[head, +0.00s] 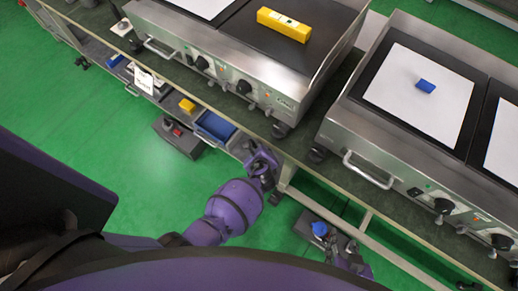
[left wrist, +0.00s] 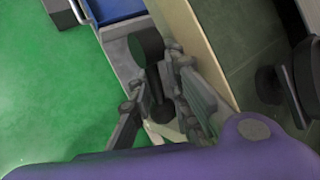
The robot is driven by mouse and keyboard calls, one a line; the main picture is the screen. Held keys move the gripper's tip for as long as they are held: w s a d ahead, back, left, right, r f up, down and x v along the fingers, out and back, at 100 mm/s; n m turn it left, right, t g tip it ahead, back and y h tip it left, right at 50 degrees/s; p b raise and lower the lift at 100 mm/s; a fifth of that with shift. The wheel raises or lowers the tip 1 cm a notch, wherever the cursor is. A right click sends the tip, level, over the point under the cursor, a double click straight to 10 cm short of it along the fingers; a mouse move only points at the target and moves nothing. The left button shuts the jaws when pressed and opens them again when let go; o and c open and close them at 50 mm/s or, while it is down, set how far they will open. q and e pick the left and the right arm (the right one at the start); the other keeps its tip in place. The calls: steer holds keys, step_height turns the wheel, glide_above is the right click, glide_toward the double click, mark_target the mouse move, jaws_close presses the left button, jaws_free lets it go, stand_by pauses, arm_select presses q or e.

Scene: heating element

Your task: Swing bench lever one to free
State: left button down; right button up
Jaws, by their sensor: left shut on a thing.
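In the left wrist view, a dark lever with a thick round black end (left wrist: 147,46) stands at the bench edge. My left gripper (left wrist: 160,95) is shut on its thinner dark shaft (left wrist: 158,110), one finger on each side. In the head view, my left gripper (head: 262,162) is at the bench's front edge, below the left griddle; the lever is mostly hidden there by the gripper. My right gripper (head: 348,258) is low at the right, away from the lever, and too small to tell whether it is open.
Under the bench are a blue drawer (head: 215,126) and a grey box (head: 178,137). A blue knob (head: 320,229) is near my right gripper.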

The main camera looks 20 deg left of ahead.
arm_select(q)
steer(key=shift+s+a+f, duration=0.4)
steer(key=shift+s+f, duration=0.05)
steer(key=shift+s, duration=0.05)
steer(key=c, duration=1.8)
jaws_free()
steer(key=shift+r, duration=0.1)
steer(key=shift+d, duration=0.1)
steer(key=shift+w+d+r, duration=0.2)
steer(key=shift+w+r, duration=0.05)
steer(key=v, duration=0.8)
steer(key=shift+f, duration=0.1)
steer(key=shift+c, duration=0.3)
